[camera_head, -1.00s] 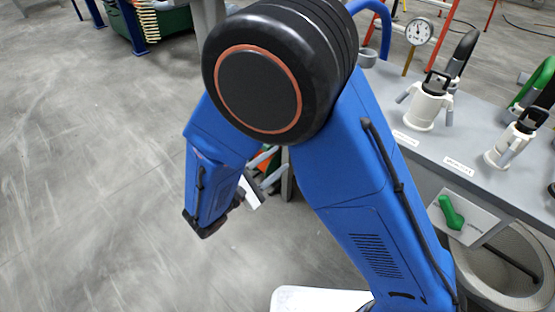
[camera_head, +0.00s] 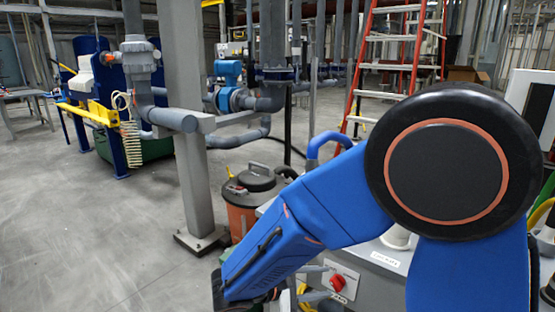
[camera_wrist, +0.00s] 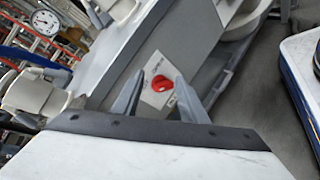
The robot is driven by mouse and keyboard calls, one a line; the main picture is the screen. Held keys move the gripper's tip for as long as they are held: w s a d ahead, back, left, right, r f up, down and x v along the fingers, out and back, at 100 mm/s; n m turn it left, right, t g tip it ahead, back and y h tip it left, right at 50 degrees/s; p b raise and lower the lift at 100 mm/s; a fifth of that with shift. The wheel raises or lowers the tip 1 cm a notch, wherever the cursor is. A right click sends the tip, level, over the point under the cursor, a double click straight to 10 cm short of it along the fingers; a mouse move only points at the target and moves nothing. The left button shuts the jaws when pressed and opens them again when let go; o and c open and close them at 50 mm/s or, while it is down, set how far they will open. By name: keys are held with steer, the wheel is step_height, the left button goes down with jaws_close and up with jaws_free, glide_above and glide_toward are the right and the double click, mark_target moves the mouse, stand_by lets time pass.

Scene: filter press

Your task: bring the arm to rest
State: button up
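My blue arm (camera_head: 318,211) with its large black joint crosses the right half of the head view, bent down towards the lower left. My gripper (camera_wrist: 158,75) shows in the wrist view with its two grey fingers spread apart and nothing between them. A red knob (camera_wrist: 160,83) on a white plate lies beyond the fingers and shows through the gap. In the head view the grey fingers point right, close to the red knob (camera_head: 338,282); I cannot tell whether they touch it. The gripper's body is partly cut off by the lower edge there.
A grey bench (camera_head: 385,279) carries the knob plate. An orange-and-black drum (camera_head: 243,206) and a grey column (camera_head: 188,130) stand left of the arm. A red ladder (camera_head: 358,95) stands behind. Open floor (camera_head: 90,230) lies at left. A round gauge (camera_wrist: 43,22) shows in the wrist view.

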steer(key=s+d+r+m+g+y, duration=0.2)
steer(key=s+d+m+g+y, duration=0.15)
steer(key=s+d, duration=0.35)
steer(key=s+d+r+m+g+y, duration=0.2)
steer(key=s+d+m+y, duration=0.25)
steer(key=d, duration=0.55)
steer(key=s+r+m+t+y, duration=0.4)
steer(key=s+m, duration=0.1)
steer(key=s, duration=0.1)
steer(key=shift+d+r, duration=0.3)
steer(key=shift+d, duration=0.1)
